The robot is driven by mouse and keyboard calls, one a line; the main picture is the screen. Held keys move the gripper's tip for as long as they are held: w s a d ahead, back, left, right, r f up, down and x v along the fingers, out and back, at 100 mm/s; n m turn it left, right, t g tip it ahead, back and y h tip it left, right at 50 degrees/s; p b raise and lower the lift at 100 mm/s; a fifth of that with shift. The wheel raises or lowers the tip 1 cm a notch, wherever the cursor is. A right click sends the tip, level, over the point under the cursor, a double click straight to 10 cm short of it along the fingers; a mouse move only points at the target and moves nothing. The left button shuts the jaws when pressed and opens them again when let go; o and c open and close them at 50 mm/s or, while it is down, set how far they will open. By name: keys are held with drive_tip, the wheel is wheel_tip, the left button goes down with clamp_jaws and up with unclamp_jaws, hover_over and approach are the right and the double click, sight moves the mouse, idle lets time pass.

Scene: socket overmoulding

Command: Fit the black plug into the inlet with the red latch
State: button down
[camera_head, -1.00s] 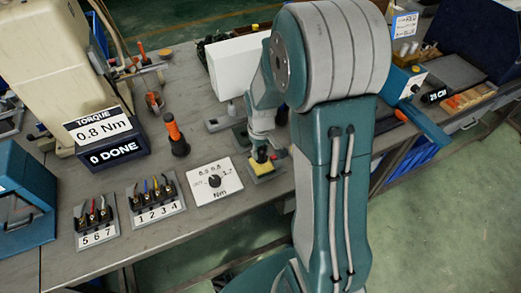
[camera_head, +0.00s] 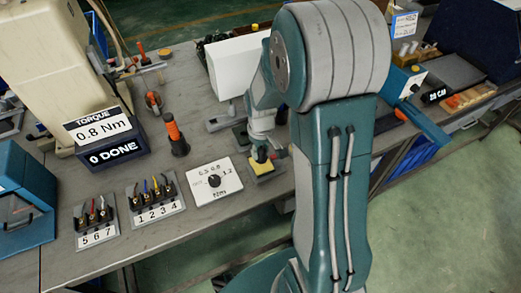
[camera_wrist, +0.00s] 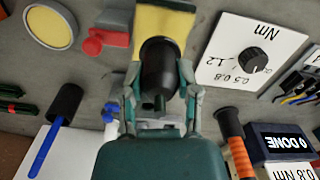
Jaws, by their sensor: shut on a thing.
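My gripper (camera_wrist: 160,72) is shut on the black plug (camera_wrist: 159,60), a dark round cylinder held between both fingers. In the wrist view the plug is in front of a yellow block (camera_wrist: 166,22), and I cannot tell whether they touch. A red part (camera_wrist: 93,46) beside a grey block (camera_wrist: 115,20) lies left of the plug, apart from it. It looks like the inlet with the red latch, but its opening cannot be made out. In the head view my gripper (camera_head: 261,153) is low over the yellow block (camera_head: 264,168) near the bench's front edge, and my arm hides the area to its right.
A torque dial plate (camera_head: 214,182) lies close left of the gripper. An orange-handled screwdriver (camera_head: 176,138) stands behind it. A blue-handled tool (camera_wrist: 48,140) and a round yellow pad (camera_wrist: 50,27) show in the wrist view. Wire holders (camera_head: 155,203) sit farther left.

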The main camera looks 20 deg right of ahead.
drive_tip(key=shift+f, duration=1.35)
drive_tip(key=shift+c, duration=1.3)
unclamp_jaws()
wheel_tip(320, 180, up, 11)
drive_tip(key=shift+w+f, duration=0.1)
drive_tip(key=shift+f, duration=0.05)
drive_tip(key=shift+r, duration=0.6)
